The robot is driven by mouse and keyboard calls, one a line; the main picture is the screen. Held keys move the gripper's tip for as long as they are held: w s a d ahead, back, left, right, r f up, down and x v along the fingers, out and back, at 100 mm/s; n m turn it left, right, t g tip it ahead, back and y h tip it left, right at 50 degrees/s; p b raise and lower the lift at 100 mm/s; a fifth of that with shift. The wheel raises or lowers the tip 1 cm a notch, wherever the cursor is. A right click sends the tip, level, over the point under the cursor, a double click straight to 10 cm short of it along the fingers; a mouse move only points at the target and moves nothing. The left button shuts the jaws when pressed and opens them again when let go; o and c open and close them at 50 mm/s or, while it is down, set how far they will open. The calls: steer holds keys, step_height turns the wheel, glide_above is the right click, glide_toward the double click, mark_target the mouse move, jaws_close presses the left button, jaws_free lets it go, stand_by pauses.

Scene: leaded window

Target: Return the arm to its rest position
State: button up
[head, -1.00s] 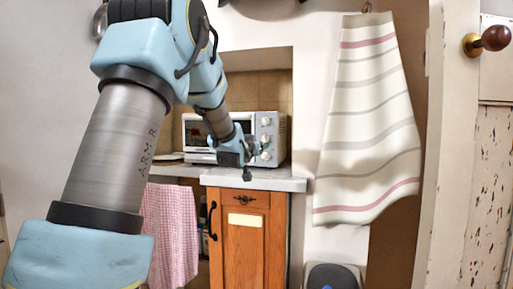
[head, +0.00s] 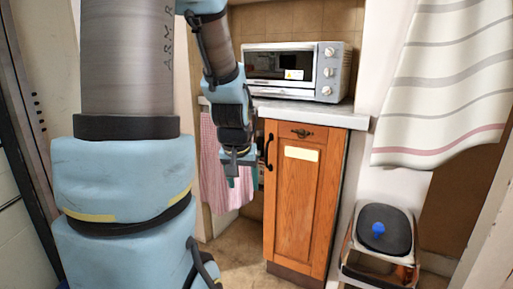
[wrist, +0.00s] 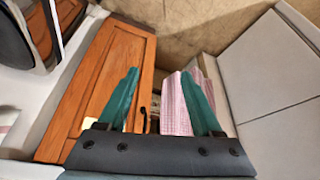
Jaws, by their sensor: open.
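My arm (head: 130,180) fills the left of the head view, its upper links reaching toward the counter. My gripper (head: 236,165) hangs pointing down in front of the counter, left of the wooden cabinet door. In the wrist view, the two green fingers of my gripper (wrist: 162,105) stand wide apart with nothing between them. Beyond them lie the cabinet door and the pink checked towel, both apart from the fingers as far as I can tell.
A white toaster oven (head: 297,70) stands on the counter (head: 300,112) above the wooden cabinet (head: 300,200). A pink checked towel (head: 222,180) hangs left of it. A step stool with a blue item (head: 378,229) stands at right, below a striped cloth (head: 445,80). Some floor shows between.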

steer(key=s+a+f+g, duration=0.1)
steer(key=s+a+g, duration=0.1)
steer(key=s, duration=0.3)
steer(key=s+a+f+g, duration=0.1)
steer(key=s+a+f, duration=0.1)
steer(key=s, duration=0.4)
step_height(320, 180, up, 19)
steer(key=w+p, duration=0.1)
steer(key=p, duration=1.7)
steer(key=shift+d+f+n+y, duration=0.2)
steer(key=shift+d+n+y, duration=0.1)
steer(key=shift+d, duration=0.05)
steer(key=shift+o, duration=0.3)
steer(key=shift+w, duration=0.1)
